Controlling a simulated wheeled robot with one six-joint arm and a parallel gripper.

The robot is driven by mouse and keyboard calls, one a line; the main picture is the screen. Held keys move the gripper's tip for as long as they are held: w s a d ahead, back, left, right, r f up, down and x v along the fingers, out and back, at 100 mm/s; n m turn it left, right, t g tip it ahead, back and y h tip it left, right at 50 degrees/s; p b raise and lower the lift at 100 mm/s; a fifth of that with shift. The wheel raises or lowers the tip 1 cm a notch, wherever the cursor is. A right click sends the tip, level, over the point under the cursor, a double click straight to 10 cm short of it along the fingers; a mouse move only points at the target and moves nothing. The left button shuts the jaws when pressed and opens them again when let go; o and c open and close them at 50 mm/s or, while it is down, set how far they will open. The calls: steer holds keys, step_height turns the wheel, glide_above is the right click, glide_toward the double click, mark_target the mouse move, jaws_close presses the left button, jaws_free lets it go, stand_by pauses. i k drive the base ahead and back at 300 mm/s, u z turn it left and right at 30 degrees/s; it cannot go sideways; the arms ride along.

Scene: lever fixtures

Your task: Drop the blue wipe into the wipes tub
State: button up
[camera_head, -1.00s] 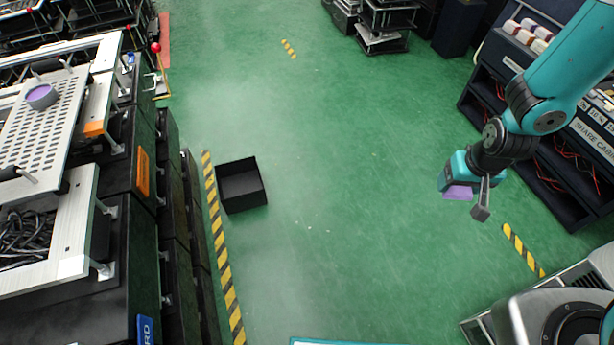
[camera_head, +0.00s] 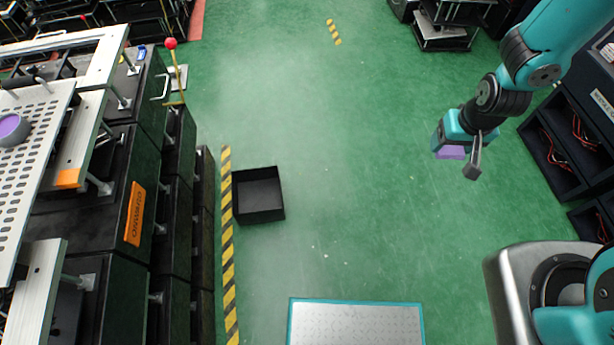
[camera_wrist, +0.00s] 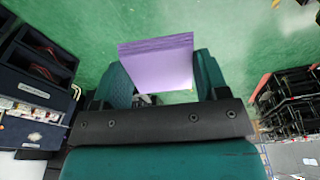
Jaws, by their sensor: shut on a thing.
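My gripper (camera_head: 461,160) is in the upper right of the head view, held out above the green floor. It is shut on a flat lavender-purple block (camera_head: 450,153), the only wipe-like thing it holds; it looks purple rather than clear blue. In the wrist view the block (camera_wrist: 158,66) sits between the two teal fingers. A small round grey tub with a purple top (camera_head: 12,130) stands on a perforated white panel (camera_head: 38,140) at the left edge, partly cut off. I cannot tell for certain whether it is the wipes tub.
An open black box (camera_head: 258,195) stands on the floor beside a yellow-black stripe (camera_head: 228,260). Dark cabinets (camera_head: 120,200) line the left; a dark shelf (camera_head: 560,150) stands at right. A silver plate (camera_head: 356,325) shows at the bottom. The middle floor is clear.

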mark_target(263, 198)
steer(key=u, duration=0.95)
steer(key=i, duration=1)
steer(key=u, duration=1.1)
